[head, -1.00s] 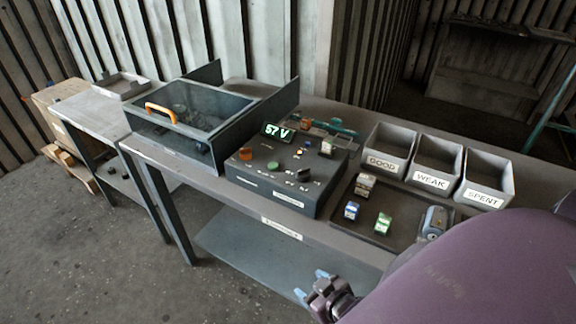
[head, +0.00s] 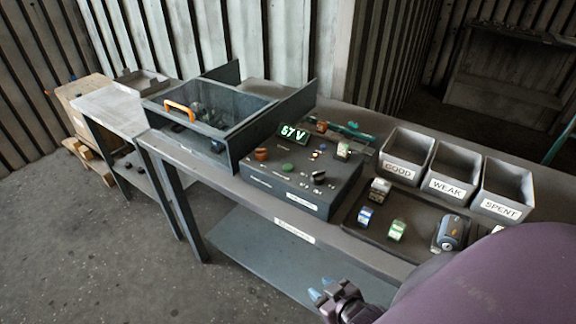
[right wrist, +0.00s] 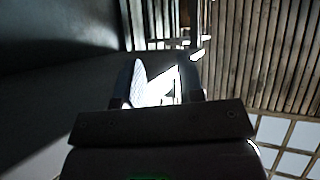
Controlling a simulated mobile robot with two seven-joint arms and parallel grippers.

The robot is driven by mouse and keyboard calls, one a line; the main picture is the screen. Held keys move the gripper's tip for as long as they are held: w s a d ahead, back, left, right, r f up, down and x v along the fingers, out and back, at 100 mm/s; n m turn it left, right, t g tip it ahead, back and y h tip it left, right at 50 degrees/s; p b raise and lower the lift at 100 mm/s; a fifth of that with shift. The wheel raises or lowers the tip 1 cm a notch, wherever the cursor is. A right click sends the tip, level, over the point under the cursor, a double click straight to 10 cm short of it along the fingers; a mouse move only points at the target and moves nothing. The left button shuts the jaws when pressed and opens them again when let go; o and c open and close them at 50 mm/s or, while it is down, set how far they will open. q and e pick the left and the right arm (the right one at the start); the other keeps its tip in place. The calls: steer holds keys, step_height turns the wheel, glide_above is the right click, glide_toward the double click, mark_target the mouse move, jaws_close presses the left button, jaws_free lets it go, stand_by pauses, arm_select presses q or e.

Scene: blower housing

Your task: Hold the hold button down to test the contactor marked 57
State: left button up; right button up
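A dark tester box (head: 262,183) stands on the bench, and its display (head: 293,133) reads 57 V in green. Its top carries an orange-red knob or button (head: 262,154), a green button (head: 287,167) and a black knob (head: 318,177). Which control is the hold button I cannot read. A small pale-and-green block (head: 343,150) sits at the box's back right; its marking is too small to read. My right gripper (head: 322,291) is in front of and below the bench edge, apart from the box. Its blue fingertips stand apart, and it looks empty. My left gripper is out of view.
Several small blocks, including a blue one (head: 365,217) and a green one (head: 397,230), lie in a dark tray with a grey-blue device (head: 452,232). Bins marked GOOD (head: 398,171), WEAK (head: 447,187) and SPENT (head: 500,208) stand behind. A lidded case (head: 215,135) stands left.

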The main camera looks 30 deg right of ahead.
jaws_close()
stand_by(1.4)
